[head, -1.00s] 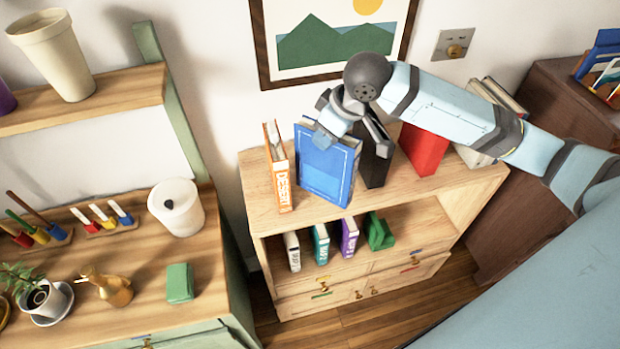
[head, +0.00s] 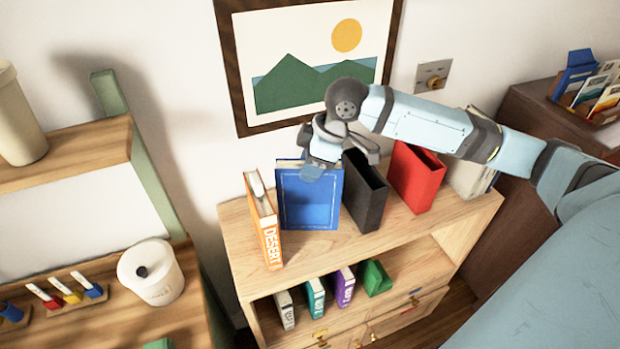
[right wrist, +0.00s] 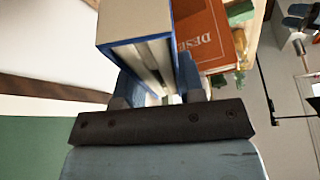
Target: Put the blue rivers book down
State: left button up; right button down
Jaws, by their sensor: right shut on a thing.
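The blue book (head: 310,204) is upright above or on the wooden bookcase top (head: 350,245), between the orange DESERT book (head: 263,222) and a black holder (head: 366,192). My right gripper (head: 318,165) is shut on its upper edge. In the right wrist view, the fingers (right wrist: 158,103) grip the blue book (right wrist: 140,58), with the orange book (right wrist: 203,35) close beside it. I cannot tell whether the blue book's bottom edge touches the top. Its title is not readable. My left gripper is not in view.
A red holder (head: 415,178) and pale books (head: 468,182) stand to the right on the top. Several books and a green bookend (head: 375,278) occupy the shelf below. A framed picture (head: 312,55) hangs behind. A white canister (head: 151,272) stands at left.

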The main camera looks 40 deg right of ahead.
notch_tip(320, 180, down, 4)
jog(key=shift+r, duration=0.25)
jog(key=c, duration=0.7)
grip_release()
jog(key=shift+f, duration=0.15)
jog(key=shift+c, duration=0.2)
jog(key=shift+d+r, duration=0.15)
jog(key=shift+r, duration=0.3)
jog(key=v, duration=1.1)
jog(key=shift+r, duration=0.2)
